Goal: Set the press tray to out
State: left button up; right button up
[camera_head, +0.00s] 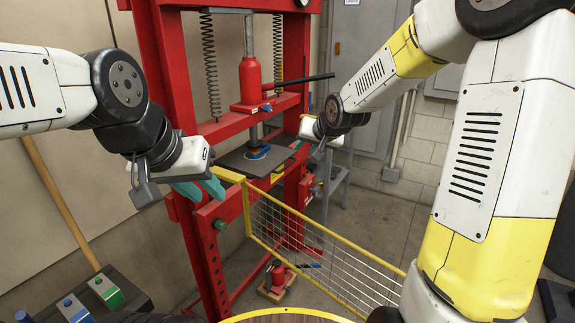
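The press (167,60) is a tall red frame with springs and a red jack (250,80). Its tray, a dark flat plate (236,163), lies level between the uprights below the ram. A small blue and orange round piece (258,152) sits on it. My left gripper (201,189) has teal fingers and is at the press's left upright, left of the tray and apart from it. My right gripper (317,165) is just right of the tray, partly hidden by its own wrist. I cannot tell whether either gripper is open, or whether the right one touches the tray.
A yellow-framed mesh guard (325,262) stands open in front of the press, reaching toward me. A black lever (300,80) sticks out right from the jack. A small red jack (278,278) is on the floor. Blue and green blocks (105,290) are at lower left.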

jog(key=w+a+f+m+t+y, duration=0.1)
jog(key=w+a+f+m+y, duration=0.1)
jog(key=w+a+f, duration=0.45)
jog(key=m+t+h, duration=0.1)
jog(key=m+t, duration=0.8)
jog(key=m, duration=0.5)
send_near(288, 166)
jog(key=w, duration=0.3)
jog(key=shift+a+x, duration=0.15)
jog(key=shift+x, duration=1.75)
jog(key=shift+a+x, duration=0.1)
jog(key=shift+x, duration=1.8)
jog(key=shift+s, duration=0.1)
grip_shut()
